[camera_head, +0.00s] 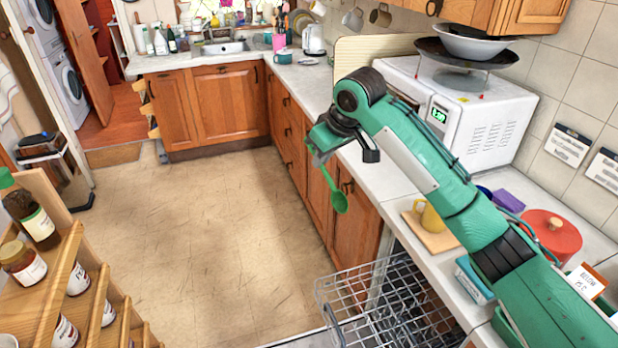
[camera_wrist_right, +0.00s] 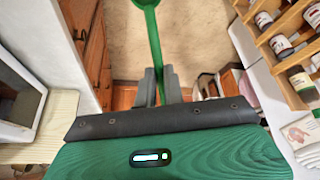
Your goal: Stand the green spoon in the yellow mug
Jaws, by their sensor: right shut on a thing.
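My right gripper (camera_head: 318,156) is shut on the green spoon (camera_head: 338,198) and holds it in the air over the floor, in front of the wooden cabinets. The spoon's bowl hangs down, with the handle up in the jaws. In the right wrist view the two fingers (camera_wrist_right: 158,88) close on the spoon's handle (camera_wrist_right: 154,45), and the bowl is cut by the top edge. The yellow mug (camera_head: 432,220) stands on the counter to the right, partly hidden behind my right arm. My left gripper is not in view.
A wooden board (camera_head: 437,241) lies under the mug. A white microwave (camera_head: 470,115) and a red pot (camera_head: 551,236) stand on the counter. An open wire dish rack (camera_head: 345,295) juts out below. A wooden jar rack (camera_head: 60,285) stands at left. The middle floor is clear.

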